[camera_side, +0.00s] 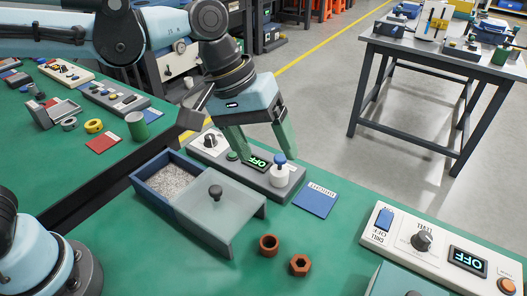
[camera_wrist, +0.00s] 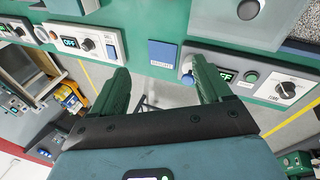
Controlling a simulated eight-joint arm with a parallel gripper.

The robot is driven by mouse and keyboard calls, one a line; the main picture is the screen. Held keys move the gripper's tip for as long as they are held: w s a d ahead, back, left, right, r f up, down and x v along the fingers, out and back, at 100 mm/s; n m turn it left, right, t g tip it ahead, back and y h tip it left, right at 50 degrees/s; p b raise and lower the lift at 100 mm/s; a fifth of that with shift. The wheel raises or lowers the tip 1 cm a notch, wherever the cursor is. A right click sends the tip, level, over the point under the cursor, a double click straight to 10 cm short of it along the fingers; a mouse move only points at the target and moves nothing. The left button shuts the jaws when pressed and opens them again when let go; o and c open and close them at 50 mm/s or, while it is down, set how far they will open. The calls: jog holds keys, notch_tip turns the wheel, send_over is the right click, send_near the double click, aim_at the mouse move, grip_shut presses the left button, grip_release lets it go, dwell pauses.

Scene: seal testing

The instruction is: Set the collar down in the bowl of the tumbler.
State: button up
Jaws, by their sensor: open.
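Two small brown rings lie on the green bench in the side view: a round one (camera_side: 268,245), which looks like the collar, and a hexagonal one (camera_side: 300,264). Neither shows in the wrist view. The tumbler appears to be the blue box (camera_side: 147,188) holding grey granules (camera_side: 170,180). A grey-green lid (camera_side: 226,215) with a dark knob covers its right part; the left part is open. Granules also show in the wrist view (camera_wrist: 302,42). My gripper (camera_side: 262,150) is open and empty above the control panel behind the box. Its green fingers (camera_wrist: 158,72) are apart in the wrist view.
The control panel (camera_side: 215,160) has a dial, a green button, an OFF display and a blue-topped white piece (camera_side: 281,172). A blue card (camera_side: 316,200) lies beside it. Another panel (camera_side: 440,250) stands at right.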

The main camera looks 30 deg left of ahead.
jog(key=s+d+f+n+g+y, duration=0.15)
jog(key=s+d, duration=0.25)
jog(key=d, duration=0.5)
jog(key=s+d+f+g, duration=0.3)
jog(key=s+d, duration=0.2)
jog(key=d, duration=0.3)
jog(key=s+d+f+g, duration=0.3)
jog(key=s+d, duration=0.1)
jog(key=d, duration=0.5)
jog(key=shift+n, duration=0.25)
jog(key=x, duration=1.1)
jog(key=shift+s+d+f, duration=0.15)
jog(key=shift+d+f, duration=0.05)
jog(key=shift+d, duration=0.1)
jog(key=shift+r, duration=0.1)
jog(key=c, duration=1.4)
